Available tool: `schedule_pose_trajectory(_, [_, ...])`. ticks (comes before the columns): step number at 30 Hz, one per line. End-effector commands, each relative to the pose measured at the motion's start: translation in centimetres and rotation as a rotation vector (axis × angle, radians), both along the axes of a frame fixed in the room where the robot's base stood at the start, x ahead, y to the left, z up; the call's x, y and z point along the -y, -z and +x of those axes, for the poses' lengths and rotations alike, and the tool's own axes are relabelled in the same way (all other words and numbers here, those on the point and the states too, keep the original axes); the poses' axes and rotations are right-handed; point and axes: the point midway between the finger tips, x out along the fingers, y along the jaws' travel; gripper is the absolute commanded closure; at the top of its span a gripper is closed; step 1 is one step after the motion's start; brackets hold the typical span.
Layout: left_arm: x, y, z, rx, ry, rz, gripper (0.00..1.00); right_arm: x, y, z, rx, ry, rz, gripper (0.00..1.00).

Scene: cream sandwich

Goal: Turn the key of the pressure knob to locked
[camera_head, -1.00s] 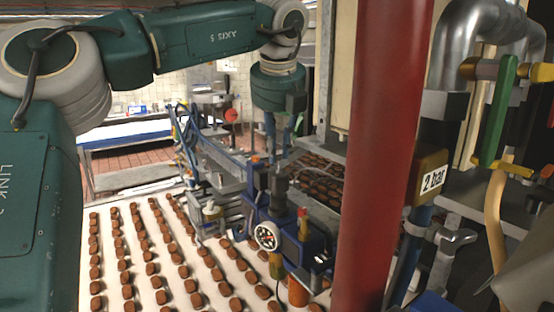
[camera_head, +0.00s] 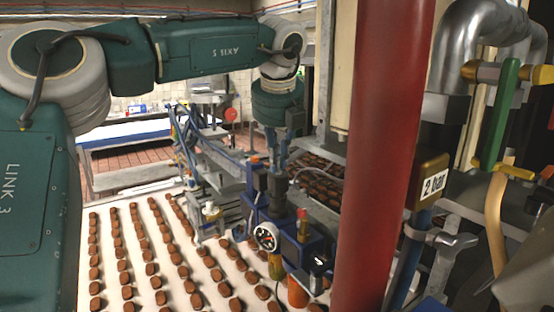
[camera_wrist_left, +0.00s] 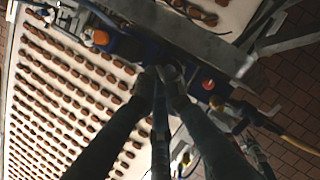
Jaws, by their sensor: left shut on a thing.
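My left gripper (camera_head: 279,165) reaches down from above onto the blue pressure unit beside the white-faced gauge (camera_head: 266,237). Its fingers are shut on the dark top of the pressure knob (camera_head: 277,184). In the left wrist view the two dark fingers (camera_wrist_left: 160,84) come together around the grey knob top (camera_wrist_left: 171,74). The fingers partly hide the knob, and I cannot make out the key's position. My right gripper is not in view.
A red post (camera_head: 377,160) stands close to the right of the unit. A white conveyor (camera_head: 170,290) with rows of brown biscuits runs at its left. Pipes and a "2 bar" sign (camera_head: 433,184) are at the right. A red button (camera_wrist_left: 207,84) shows near the fingers.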

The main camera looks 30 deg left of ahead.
Motion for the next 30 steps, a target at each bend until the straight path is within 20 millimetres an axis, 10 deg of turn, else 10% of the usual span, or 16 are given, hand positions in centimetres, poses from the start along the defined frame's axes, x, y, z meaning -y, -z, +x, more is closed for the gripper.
schedule_pose_trajectory(30, [-0.3, -0.1, 0.0, 0.004, 0.29, 0.0, 1.0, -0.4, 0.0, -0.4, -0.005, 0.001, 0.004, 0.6])
